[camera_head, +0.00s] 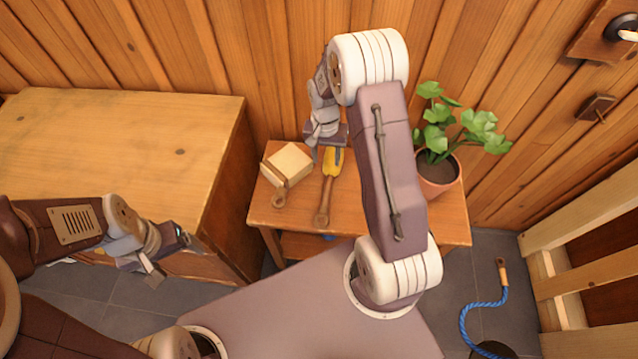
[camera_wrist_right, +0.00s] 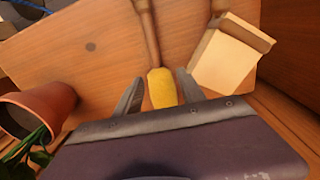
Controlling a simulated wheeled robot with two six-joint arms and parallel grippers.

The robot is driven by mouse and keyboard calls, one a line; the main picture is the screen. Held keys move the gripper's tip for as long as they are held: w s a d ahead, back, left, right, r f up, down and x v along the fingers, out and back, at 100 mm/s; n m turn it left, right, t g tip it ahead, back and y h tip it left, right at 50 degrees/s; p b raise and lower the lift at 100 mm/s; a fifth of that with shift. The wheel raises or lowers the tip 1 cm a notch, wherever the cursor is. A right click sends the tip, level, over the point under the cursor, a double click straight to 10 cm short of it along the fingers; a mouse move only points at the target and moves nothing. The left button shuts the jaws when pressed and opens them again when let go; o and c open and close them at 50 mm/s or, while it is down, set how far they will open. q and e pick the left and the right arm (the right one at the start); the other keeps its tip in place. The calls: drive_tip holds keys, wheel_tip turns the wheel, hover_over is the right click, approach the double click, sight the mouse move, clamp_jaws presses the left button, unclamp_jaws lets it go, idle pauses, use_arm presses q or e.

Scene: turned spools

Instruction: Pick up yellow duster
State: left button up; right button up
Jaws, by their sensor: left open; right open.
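The yellow duster (camera_head: 332,162) lies on the small wooden table (camera_head: 410,213), its brown handle pointing to the front. Its yellow head is partly hidden under my right gripper (camera_head: 325,145) in the head view. In the right wrist view the yellow head (camera_wrist_right: 162,88) sits between the two open fingers of my right gripper (camera_wrist_right: 157,92), with a gap on each side. I cannot tell how high the fingers are above it. My left gripper (camera_head: 172,261) is open and empty, low at the left, in front of the large wooden cabinet (camera_head: 110,150).
A cream brush (camera_head: 288,165) with a brown handle lies close left of the duster. A potted plant (camera_head: 437,175) stands at the table's right. The wood-plank wall (camera_head: 270,60) is right behind the table. A blue rope (camera_head: 480,308) lies on the floor at right.

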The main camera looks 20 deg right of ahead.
sight(329, 178)
drive_tip(key=shift+s+d+f, duration=0.15)
drive_tip(key=shift+f, duration=0.4)
drive_tip(key=shift+s+d+f, duration=0.1)
drive_tip(key=shift+f, duration=0.4)
drive_tip(key=shift+d+r, duration=0.1)
drive_tip(key=f+b, duration=0.1)
drive_tip(key=f, duration=0.8)
drive_tip(key=shift+s+d+b, duration=0.15)
drive_tip(key=shift+s+b, duration=0.05)
drive_tip(key=shift+b, duration=0.2)
use_arm(q)
wheel_tip(329, 178, down, 3)
drive_tip(key=shift+d+r, duration=0.1)
use_arm(e)
drive_tip(key=shift+r, duration=0.1)
clamp_jaws()
